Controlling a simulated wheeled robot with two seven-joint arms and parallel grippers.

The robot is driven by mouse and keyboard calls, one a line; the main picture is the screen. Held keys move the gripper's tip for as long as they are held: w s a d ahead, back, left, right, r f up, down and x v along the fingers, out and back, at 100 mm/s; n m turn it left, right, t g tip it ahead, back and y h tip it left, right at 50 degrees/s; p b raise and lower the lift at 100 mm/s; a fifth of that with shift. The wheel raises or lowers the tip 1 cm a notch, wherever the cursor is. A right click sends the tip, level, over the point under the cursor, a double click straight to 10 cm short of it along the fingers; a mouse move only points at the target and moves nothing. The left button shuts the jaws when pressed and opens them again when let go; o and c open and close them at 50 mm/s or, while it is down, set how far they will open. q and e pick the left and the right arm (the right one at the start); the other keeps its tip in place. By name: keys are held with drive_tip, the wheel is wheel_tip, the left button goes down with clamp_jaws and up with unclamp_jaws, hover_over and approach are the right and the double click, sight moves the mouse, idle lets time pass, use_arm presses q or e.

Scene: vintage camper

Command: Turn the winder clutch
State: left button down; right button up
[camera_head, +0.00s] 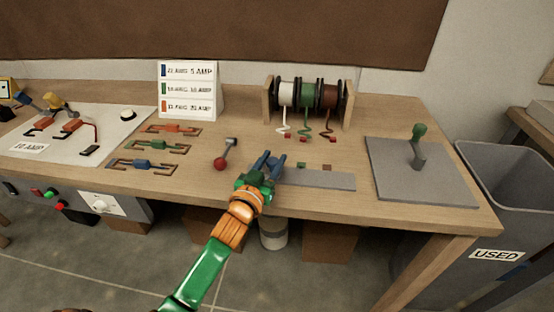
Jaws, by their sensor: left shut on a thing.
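My left gripper (271,161), with blue fingers, is over the front middle of the wooden workbench. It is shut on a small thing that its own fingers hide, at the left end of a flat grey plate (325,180). I cannot tell for sure which part is the winder clutch. A lever with a red knob (221,164) stands just left of the gripper, apart from it. A crank with a green knob (418,132) stands on a larger grey plate (385,185) at the right. My right gripper is not in view.
A rack holds wire spools (306,95) at the back, with wire ends hanging in front. A label board (188,90) stands left of it. A grey bin (510,185) marked USED stands past the bench's right edge.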

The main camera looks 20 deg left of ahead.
sight(268, 165)
use_arm(q)
drive_tip(key=c, duration=0.6)
unclamp_jaws()
drive_tip(key=shift+a, duration=0.15)
drive_tip(key=shift+o, duration=0.7)
drive_tip(key=shift+a+f, duration=0.1)
drive_tip(key=shift+a, duration=0.1)
drive_tip(key=shift+d, duration=0.1)
drive_tip(key=shift+s, duration=0.35)
drive_tip(key=s, duration=0.6)
drive_tip(key=shift+s+d+b, duration=0.15)
drive_tip(key=shift+s+b, duration=0.1)
drive_tip(key=shift+b, duration=0.05)
